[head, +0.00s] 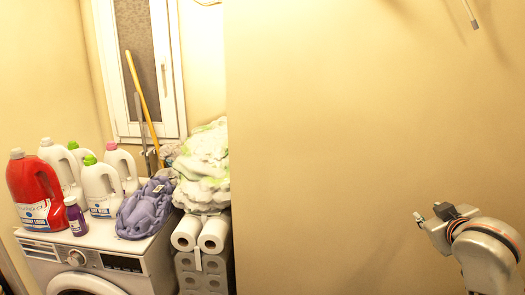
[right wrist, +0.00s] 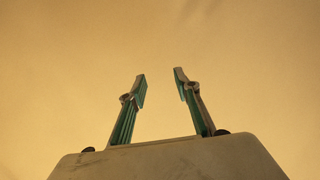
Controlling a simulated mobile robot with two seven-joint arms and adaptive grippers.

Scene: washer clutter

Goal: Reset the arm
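My right gripper (right wrist: 160,83) is open in the right wrist view. Its two green-and-grey fingers stand apart with nothing between them, and only plain tan wall shows behind. In the head view my right arm comes in at the lower right, with the right gripper (head: 428,213) small and pointing left in front of the bare wall. It is well apart from the washing machine (head: 148,262). My left gripper does not show in either view.
At the left, a red detergent bottle (head: 33,190), several white bottles, a purple bottle (head: 75,216) and a purple bundle (head: 146,208) stand on the washer. Paper rolls (head: 213,234) and piled cloth (head: 204,160) are beside it. The space before the wall (head: 330,150) looks clear.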

